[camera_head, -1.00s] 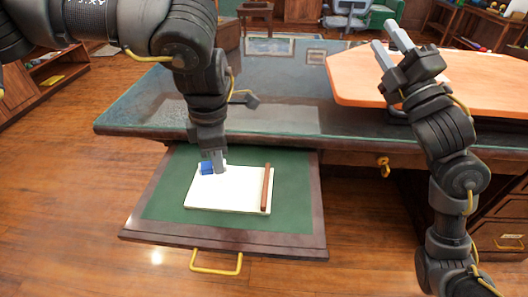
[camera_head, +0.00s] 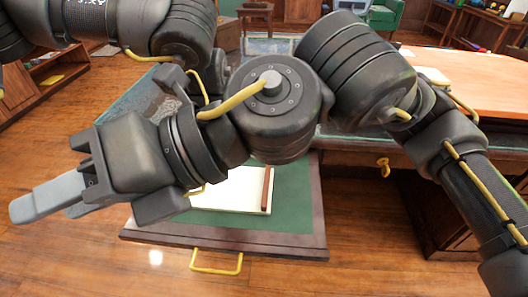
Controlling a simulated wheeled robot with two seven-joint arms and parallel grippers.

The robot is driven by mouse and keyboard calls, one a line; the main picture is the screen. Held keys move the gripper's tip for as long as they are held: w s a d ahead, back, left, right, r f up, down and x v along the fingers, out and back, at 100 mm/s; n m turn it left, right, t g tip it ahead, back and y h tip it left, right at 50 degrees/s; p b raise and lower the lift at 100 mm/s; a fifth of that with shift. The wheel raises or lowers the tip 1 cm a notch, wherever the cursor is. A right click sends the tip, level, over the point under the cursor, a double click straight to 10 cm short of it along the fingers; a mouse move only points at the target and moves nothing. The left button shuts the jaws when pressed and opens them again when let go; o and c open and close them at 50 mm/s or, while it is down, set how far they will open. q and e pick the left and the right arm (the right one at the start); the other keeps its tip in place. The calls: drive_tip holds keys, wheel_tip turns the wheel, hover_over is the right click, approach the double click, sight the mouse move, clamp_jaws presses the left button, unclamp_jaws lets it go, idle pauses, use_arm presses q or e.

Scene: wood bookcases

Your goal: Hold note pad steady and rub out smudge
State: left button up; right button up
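The white note pad (camera_head: 238,190) lies on the green surface of a pulled-out board (camera_head: 290,205) at the desk front. A reddish-brown bar (camera_head: 266,188) lies along its right edge. My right arm crosses in front and covers the pad's left and upper parts. My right gripper (camera_head: 42,207) is at the far left, its fingers pointing left, well clear of the pad. One finger largely covers the other, so its opening is unclear. My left gripper and the small blue item beside it earlier are hidden behind the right arm. No smudge can be made out.
A yellow handle (camera_head: 217,262) is on the pulled-out board's front. Wooden floor (camera_head: 75,265) is clear at lower left.

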drive_tip(key=w+d+f+m+t+h, duration=0.1)
drive_tip(key=w+f+m+h, duration=0.15)
drive_tip(key=f, duration=0.25)
drive_tip(key=w+d+f+m+t+h, duration=0.1)
drive_tip(key=d+f+m+h, duration=0.15)
drive_tip(key=f, duration=0.25)
drive_tip(key=m+t+h, duration=0.3)
drive_tip(key=m+h, duration=0.4)
drive_tip(key=h, duration=0.2)
hover_over(264, 200)
drive_tip(key=f, duration=0.2)
wheel_tip(264, 200, down, 12)
drive_tip(key=shift+r, duration=0.1)
clamp_jaws()
